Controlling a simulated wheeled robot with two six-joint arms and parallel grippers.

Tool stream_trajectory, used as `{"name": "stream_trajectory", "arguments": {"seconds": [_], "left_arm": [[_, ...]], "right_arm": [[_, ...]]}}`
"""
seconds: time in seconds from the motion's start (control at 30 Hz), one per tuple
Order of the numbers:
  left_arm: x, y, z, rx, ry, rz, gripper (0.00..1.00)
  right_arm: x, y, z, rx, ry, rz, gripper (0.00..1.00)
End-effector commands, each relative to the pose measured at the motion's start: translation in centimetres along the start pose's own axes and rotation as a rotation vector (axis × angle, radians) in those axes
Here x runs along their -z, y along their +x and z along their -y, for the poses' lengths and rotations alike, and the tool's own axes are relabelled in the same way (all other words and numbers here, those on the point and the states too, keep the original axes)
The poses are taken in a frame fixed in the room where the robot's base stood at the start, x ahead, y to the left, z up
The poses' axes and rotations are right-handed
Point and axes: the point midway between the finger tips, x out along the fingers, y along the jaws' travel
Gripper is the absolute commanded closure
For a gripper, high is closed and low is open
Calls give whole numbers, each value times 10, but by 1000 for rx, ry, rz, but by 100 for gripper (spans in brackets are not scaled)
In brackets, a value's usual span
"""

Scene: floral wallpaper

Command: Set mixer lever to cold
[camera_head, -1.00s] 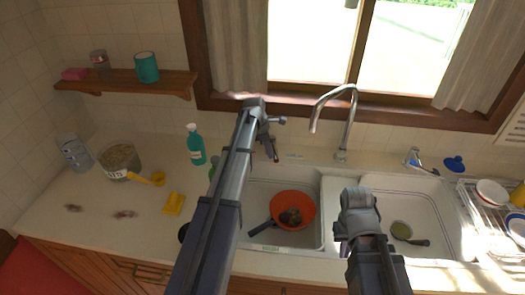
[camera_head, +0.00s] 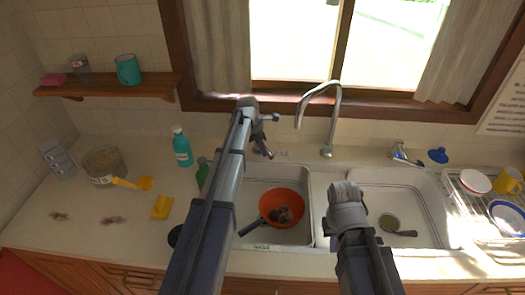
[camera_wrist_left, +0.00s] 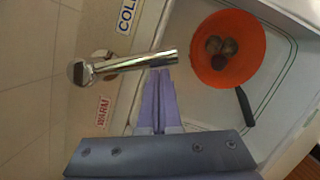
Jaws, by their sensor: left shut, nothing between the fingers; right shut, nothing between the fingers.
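The chrome mixer lever (camera_wrist_left: 125,64) shows in the left wrist view, with its round pivot at the left and its bar pointing right. A COLD label (camera_wrist_left: 128,16) is above it in that picture and a WARM label (camera_wrist_left: 103,112) below it. My left gripper (camera_wrist_left: 159,74) is shut and empty, its tips right at the bar's lower side near the free end; I cannot tell if they touch. In the head view my left gripper (camera_head: 267,151) points down behind the left basin; the lever is hard to make out there. My right gripper is hidden behind its own arm.
A curved spout (camera_head: 333,110) rises right of my left gripper. A teal bottle (camera_head: 181,148) and green bottle (camera_head: 202,174) stand left. A dish rack (camera_head: 478,205) is far right.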

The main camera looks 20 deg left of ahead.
Motion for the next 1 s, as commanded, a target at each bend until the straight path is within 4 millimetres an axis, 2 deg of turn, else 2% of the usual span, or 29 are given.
{"name": "stream_trajectory", "arguments": {"seconds": [0.37, 0.6, 1.0], "left_arm": [[8, -2, 1, 0, 1, 0, 100], [39, -9, 3, 1, 4, 0, 100], [36, -77, 3, 2, 6, 0, 100]], "right_arm": [[0, 0, 0, 0, 0, 0, 100], [0, 0, 0, 0, 0, 0, 100], [-4, -66, -6, 0, 0, 0, 100]]}}
